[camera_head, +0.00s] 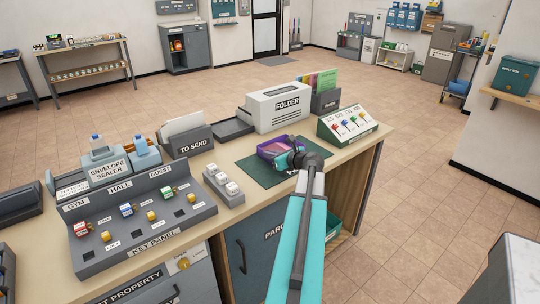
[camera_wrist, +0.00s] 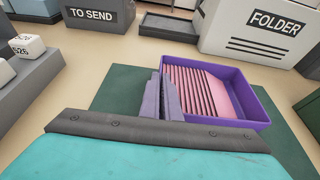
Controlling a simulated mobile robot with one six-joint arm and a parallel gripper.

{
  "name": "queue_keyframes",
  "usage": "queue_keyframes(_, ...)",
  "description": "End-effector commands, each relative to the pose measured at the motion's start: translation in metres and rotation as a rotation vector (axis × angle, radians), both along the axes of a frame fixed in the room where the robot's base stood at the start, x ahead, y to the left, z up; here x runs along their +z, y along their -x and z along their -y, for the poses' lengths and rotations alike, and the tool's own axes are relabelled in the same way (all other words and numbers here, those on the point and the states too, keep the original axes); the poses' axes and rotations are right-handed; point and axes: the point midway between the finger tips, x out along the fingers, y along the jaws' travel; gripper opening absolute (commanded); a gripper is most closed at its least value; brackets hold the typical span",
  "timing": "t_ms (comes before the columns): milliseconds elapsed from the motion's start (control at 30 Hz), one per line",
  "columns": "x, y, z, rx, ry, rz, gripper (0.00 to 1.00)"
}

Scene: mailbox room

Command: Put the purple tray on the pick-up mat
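The purple tray (camera_wrist: 258,97) holds a fanned stack of pink sheets. It is over the dark green mat (camera_wrist: 118,88), on the right part of it in the wrist view. In the head view the tray (camera_head: 267,152) is over the far part of the mat (camera_head: 262,172), whose lettering is mostly hidden by my arm. My gripper (camera_wrist: 167,97) has its two fingers close together at the tray's left wall, one on each side, and looks shut on it. I cannot tell whether the tray touches the mat.
The grey folder machine (camera_head: 280,107) stands behind the tray, with a flat dark tray (camera_head: 232,129) and the TO SEND box (camera_head: 190,140) to its left. A sloped panel with coloured switches (camera_head: 348,125) is at right. A block of white buttons (camera_head: 224,188) stands left of the mat.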

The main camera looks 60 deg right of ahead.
Motion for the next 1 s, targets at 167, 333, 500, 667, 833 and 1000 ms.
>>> queue_keyframes(167,-0.002,0.0,0.0,0.0,0.0,0.0,0.06)
queue_keyframes(333,-0.002,0.0,0.0,0.0,0.0,0.0,0.22)
queue_keyframes(500,-0.002,0.0,0.0,0.0,0.0,0.0,0.22)
queue_keyframes(667,0.001,0.0,0.0,0.0,0.0,0.0,0.22)
queue_keyframes(833,0.003,0.01,-0.004,0.0,0.0,0.0,0.22)
queue_keyframes(1000,0.01,0.029,-0.01,-0.003,0.001,0.001,0.22)
